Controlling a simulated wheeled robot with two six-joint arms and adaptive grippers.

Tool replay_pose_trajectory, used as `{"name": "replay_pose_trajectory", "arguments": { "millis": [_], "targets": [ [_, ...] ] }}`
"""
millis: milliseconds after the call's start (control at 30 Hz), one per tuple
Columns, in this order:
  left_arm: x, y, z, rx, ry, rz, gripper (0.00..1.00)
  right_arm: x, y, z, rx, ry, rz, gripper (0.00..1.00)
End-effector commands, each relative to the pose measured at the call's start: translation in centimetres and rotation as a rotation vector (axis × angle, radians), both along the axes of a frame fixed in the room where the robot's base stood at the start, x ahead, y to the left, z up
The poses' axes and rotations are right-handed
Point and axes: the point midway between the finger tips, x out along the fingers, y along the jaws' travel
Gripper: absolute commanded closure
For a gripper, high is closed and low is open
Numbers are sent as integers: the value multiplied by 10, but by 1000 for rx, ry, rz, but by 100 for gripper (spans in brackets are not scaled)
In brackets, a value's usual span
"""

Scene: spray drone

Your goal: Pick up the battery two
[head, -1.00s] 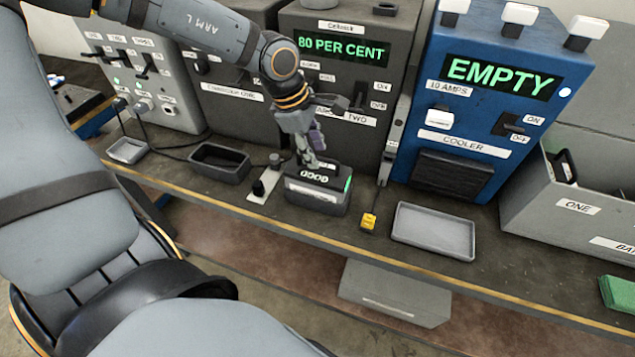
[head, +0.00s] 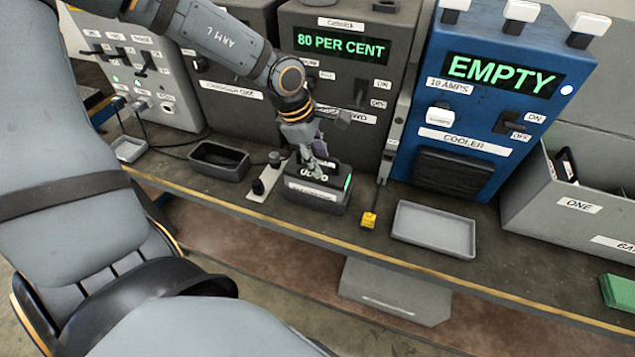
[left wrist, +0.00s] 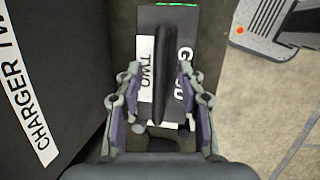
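Battery two is a dark block (head: 318,192) with a green light at one end. It stands on the bench in front of the charger with the 80 PER CENT display. In the left wrist view its top (left wrist: 170,18) carries TWO and GOOD labels and a raised black handle (left wrist: 161,60). My left gripper (head: 318,168) points down at the battery top. In the left wrist view its fingers (left wrist: 158,78) are spread, one on each side of the handle, with gaps visible. Whether the fingertips touch the battery top is unclear. My right gripper is not in view.
A switch plate (head: 266,182) sits close left of the battery, with a dark tray (head: 220,172) beyond it. To the right are a yellow tag (head: 369,219), an empty grey tray (head: 433,240) and the blue cooler unit (head: 480,100). The charger (head: 350,90) stands close behind.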

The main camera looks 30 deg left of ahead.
Motion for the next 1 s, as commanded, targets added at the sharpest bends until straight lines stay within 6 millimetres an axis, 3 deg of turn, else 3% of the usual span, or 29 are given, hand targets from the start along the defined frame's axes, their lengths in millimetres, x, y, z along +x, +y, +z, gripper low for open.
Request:
{"name": "replay_pose_trajectory", "arguments": {
  "millis": [67,367,1000],
  "targets": [
    [0,0,-1,0,0,0,61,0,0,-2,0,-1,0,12],
    [0,0,0,0,0,0,100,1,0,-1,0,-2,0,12],
    [2,0,4,-1,-5,3,100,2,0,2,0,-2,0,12]
  ]
}}
